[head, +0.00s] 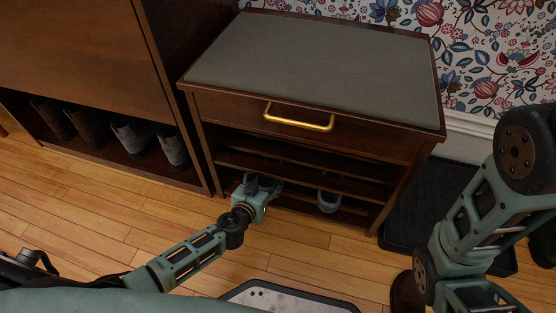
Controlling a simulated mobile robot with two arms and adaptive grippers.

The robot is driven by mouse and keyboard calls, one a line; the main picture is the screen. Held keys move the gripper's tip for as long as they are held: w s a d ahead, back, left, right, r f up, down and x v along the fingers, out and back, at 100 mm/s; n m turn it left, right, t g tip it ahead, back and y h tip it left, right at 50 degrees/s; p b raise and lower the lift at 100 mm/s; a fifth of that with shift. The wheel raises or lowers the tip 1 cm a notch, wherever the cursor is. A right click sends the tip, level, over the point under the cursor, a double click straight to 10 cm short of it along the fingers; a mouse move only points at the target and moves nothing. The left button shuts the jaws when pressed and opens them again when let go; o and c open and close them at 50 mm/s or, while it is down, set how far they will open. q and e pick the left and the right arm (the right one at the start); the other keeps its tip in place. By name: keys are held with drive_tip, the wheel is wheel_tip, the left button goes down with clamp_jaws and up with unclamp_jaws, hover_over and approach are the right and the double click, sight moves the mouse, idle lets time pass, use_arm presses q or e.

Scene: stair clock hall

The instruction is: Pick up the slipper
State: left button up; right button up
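A light grey slipper (328,201) sits low in the open shelves of the wooden bench (204,142), right of the middle. Shelf slats above it hide part of it. My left gripper (265,183) is at the front of these shelves, to the left of the slipper and apart from it. Its dark fingers look spread, with nothing seen between them, though the shelf shadow makes them hard to read. My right arm stands at the right, but its gripper is not in view.
The bench has a grey cushioned top (320,62) and a drawer with a brass handle (298,118). A wooden cabinet (70,40) at the left holds several shoes or boots (130,136) underneath. A dark tray (420,200) lies right of the bench.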

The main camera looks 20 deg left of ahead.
use_arm(q)
drive_tip(key=c, duration=0.7)
drive_tip(key=shift+c, duration=0.2)
drive_tip(key=shift+r, duration=0.15)
